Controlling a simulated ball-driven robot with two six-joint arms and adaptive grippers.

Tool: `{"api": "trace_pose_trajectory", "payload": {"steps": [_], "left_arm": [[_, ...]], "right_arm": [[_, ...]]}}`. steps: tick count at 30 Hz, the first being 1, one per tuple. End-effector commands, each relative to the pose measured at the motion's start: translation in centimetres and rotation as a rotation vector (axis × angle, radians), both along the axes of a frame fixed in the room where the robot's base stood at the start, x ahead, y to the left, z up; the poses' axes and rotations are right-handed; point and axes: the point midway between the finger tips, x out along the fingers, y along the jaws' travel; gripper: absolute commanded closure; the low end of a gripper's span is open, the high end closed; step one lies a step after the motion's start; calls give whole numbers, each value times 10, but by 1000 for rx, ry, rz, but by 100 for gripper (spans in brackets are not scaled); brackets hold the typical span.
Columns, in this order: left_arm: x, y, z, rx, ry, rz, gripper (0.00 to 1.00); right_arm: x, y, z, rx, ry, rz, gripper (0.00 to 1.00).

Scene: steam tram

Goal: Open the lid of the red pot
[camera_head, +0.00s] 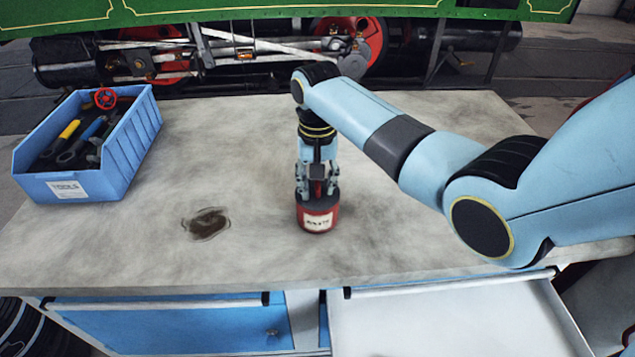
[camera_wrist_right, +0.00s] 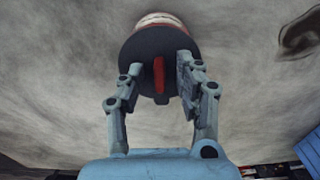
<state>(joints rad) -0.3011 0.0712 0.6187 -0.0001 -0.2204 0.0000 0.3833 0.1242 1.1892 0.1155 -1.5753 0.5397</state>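The red pot (camera_head: 318,222) stands upright on the workbench, with a pale label on its side. Its dark round lid (camera_head: 327,204) sits on top; in the right wrist view the lid (camera_wrist_right: 158,50) has a red raised handle (camera_wrist_right: 158,75) at its middle. My right gripper (camera_head: 317,188) points down, directly over the lid. In the right wrist view its two fingers (camera_wrist_right: 158,72) are spread on either side of the handle, with gaps visible to it. My left gripper is not in view.
The grey workbench (camera_head: 120,245) is mostly clear, with a dark stain (camera_head: 207,223) left of the pot. A blue tool bin (camera_head: 130,140) stands at the back left. An open drawer (camera_head: 450,320) juts out at the front right. The tram (camera_head: 250,45) is behind.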

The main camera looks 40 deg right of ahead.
Motion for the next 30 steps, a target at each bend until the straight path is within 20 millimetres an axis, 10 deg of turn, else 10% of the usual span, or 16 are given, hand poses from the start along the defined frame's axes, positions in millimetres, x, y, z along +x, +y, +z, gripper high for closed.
{"api": "trace_pose_trajectory", "payload": {"steps": [8,16,30], "left_arm": [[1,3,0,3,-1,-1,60],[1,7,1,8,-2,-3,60],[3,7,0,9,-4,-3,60]], "right_arm": [[0,0,-1,-1,-1,0,65],[0,0,-1,-1,-1,0,100],[1,0,-1,-1,-1,3,100]]}}
